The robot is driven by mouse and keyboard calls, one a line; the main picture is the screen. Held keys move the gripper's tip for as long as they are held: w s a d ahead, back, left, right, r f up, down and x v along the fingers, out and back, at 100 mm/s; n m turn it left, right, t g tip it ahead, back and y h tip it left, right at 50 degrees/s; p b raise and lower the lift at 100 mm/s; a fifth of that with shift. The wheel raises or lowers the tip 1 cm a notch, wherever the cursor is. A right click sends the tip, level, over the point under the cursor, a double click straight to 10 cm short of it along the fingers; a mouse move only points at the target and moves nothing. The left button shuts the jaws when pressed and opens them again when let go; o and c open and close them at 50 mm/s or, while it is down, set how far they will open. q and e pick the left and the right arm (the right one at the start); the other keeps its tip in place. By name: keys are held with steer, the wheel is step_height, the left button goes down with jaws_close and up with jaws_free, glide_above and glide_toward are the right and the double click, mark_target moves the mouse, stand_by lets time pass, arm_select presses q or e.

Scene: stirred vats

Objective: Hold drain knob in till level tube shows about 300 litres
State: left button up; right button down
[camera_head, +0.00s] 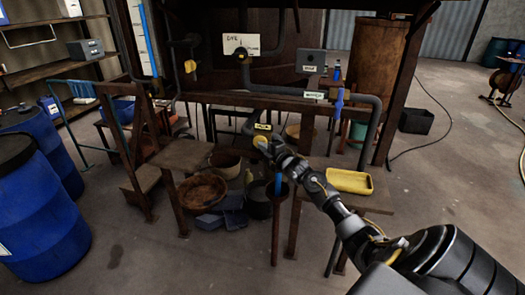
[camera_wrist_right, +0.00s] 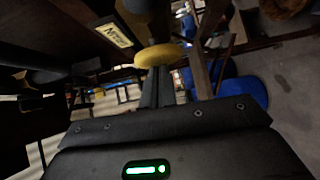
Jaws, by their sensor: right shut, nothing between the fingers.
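The yellow drain knob (camera_head: 260,141) sits low under the bench, beneath a small yellow label (camera_head: 263,126). In the right wrist view the round knob (camera_wrist_right: 160,54) is straight ahead, with the label (camera_wrist_right: 112,36) beside it. My right gripper (camera_head: 268,148) is shut and empty, its fingertips (camera_wrist_right: 158,72) at the knob's face. They appear to touch it; I cannot tell how far in it is. The level tube (camera_head: 149,42) stands at upper left, with blue against a white scale. Its reading is too small to make out. My left gripper is not in view.
A yellow tray (camera_head: 350,181) lies on a low platform right of the knob, near my right arm. Pots, including a rusty bowl (camera_head: 202,191), stand below. Blue drums (camera_head: 40,225) are at left. Another yellow knob (camera_head: 243,57) is higher up. The front floor is clear.

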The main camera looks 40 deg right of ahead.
steer(key=shift+d+r, duration=0.3)
stand_by(0.4)
steer(key=shift+s+a+p, duration=0.1)
steer(key=shift+a+p, duration=0.2)
steer(key=s+a, duration=0.4)
steer(key=s, duration=0.8)
steer(key=shift+s, duration=0.2)
